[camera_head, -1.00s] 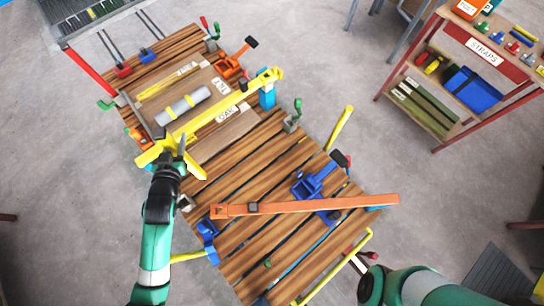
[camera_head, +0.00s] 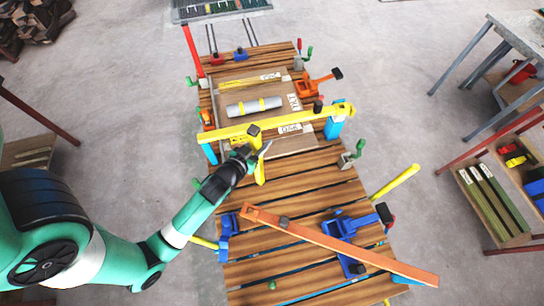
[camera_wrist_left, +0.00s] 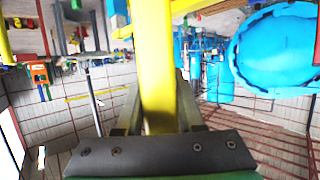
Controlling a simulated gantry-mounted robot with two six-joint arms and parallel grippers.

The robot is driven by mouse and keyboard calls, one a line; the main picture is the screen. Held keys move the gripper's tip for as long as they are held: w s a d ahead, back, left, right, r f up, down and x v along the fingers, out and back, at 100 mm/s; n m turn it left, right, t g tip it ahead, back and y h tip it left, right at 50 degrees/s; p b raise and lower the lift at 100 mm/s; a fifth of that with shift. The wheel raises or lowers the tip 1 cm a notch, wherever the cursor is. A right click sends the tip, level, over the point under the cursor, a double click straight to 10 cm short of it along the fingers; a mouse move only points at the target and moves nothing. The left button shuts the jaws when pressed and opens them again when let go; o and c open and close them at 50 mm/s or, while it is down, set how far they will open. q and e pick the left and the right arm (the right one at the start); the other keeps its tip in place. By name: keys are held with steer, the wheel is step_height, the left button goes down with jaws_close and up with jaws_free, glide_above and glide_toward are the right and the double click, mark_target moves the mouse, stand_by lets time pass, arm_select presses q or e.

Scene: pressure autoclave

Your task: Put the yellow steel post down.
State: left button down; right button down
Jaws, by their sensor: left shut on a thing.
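The yellow steel post (camera_head: 260,174) is held in my left gripper (camera_head: 259,152), whose jaws are shut on it above the slatted wooden table. In the left wrist view the post (camera_wrist_left: 156,70) runs between the two fingers. In the head view it crosses a long yellow bar (camera_head: 290,120). I cannot tell whether the two touch or are joined. The post's lower end shows below the bar, over the slats, and I cannot tell whether it touches them. The gripper hides part of the post. My right gripper is out of view.
A board holding a grey cylinder (camera_head: 254,106) lies beyond the bar. An orange bar (camera_head: 340,246) and blue clamps (camera_head: 350,222) occupy the near table. Bare slats (camera_head: 310,188) lie between.

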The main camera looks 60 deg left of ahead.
arm_select(q)
step_height(320, 180, down, 8)
steer(key=b, duration=0.2)
steer(key=shift+r+b, duration=0.2)
steer(key=shift+b, duration=0.1)
steer(key=shift+f, duration=0.15)
steer(key=c, duration=0.5)
jaws_free()
